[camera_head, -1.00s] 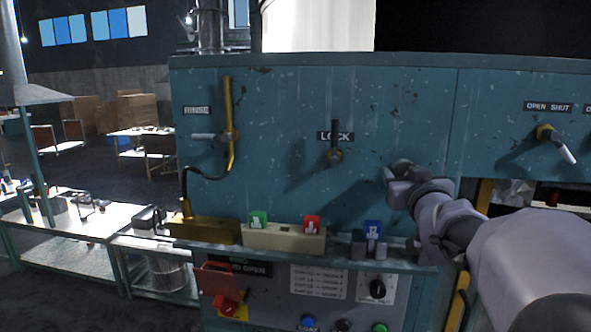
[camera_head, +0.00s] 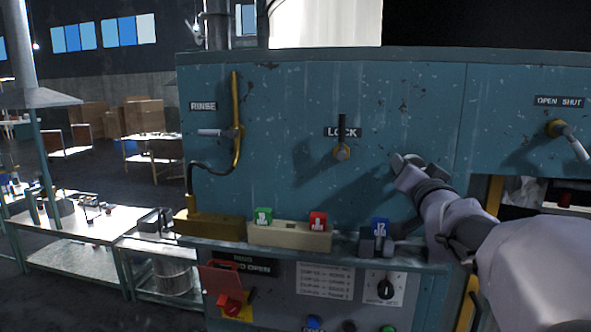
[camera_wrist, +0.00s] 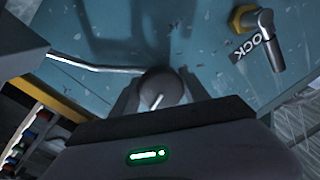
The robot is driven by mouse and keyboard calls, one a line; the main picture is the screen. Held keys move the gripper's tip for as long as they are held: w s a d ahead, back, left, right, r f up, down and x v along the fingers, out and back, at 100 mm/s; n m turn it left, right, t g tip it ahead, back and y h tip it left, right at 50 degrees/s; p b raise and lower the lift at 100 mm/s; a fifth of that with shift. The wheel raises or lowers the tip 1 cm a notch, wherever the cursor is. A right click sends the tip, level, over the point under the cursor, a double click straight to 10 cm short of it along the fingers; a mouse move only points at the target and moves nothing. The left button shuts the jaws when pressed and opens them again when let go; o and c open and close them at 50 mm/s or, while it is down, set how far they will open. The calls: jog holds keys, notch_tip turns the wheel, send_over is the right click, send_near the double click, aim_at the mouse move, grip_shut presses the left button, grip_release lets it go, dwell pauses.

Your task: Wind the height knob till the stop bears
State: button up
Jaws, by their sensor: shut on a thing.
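A dark round knob (camera_wrist: 162,88) with a pale pointer line sits on the teal panel in the wrist view. My gripper (camera_wrist: 158,92) is shut on it, with one finger on each side. In the head view my gripper (camera_head: 408,168) is at the panel, to the right of the LOCK lever, and hides most of the knob. A thin silver rod (camera_wrist: 85,65) runs along the panel left of the knob in the wrist view. I cannot tell whether it is the stop, or whether any stop bears on anything.
The LOCK lever (camera_head: 342,140) and RINSE lever (camera_head: 215,132) are left of my gripper. An OPEN SHUT lever (camera_head: 565,135) is at the right.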

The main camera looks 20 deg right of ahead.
jog(key=shift+r+m, duration=0.15)
jog(key=shift+m, duration=0.35)
jog(key=o, duration=1.4)
jog(key=shift+c, duration=0.2)
